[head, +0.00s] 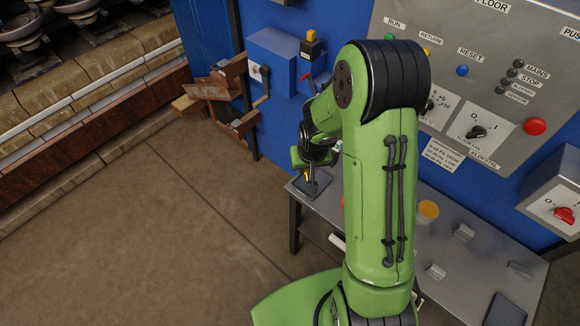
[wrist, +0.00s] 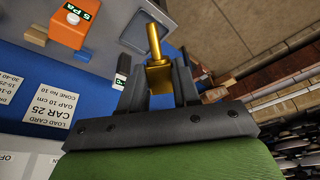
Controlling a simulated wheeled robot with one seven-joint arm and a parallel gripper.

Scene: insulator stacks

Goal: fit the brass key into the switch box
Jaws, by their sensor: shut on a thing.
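My gripper (wrist: 158,80) is shut on the brass key (wrist: 155,48), whose shaft sticks out past the fingertips; part of its wide end is between the fingers. In the head view my gripper (head: 309,166) is over the table's left end, and the key shows as a small yellow bit (head: 308,176) just above a dark square pad. A blue box (head: 272,62) with a pale plate and dark knob on its left side is on the blue wall behind. A grey box (head: 555,196) with a red switch is at the far right. I cannot tell which is the switch box.
The grey table (head: 455,255) holds a yellow-topped cup (head: 428,210) and small metal blocks. The dark pad (head: 313,187) lies at its left corner. A grey control panel (head: 480,85) is behind my arm. A wooden rack (head: 225,95) is left of the blue box. Floor at left is clear.

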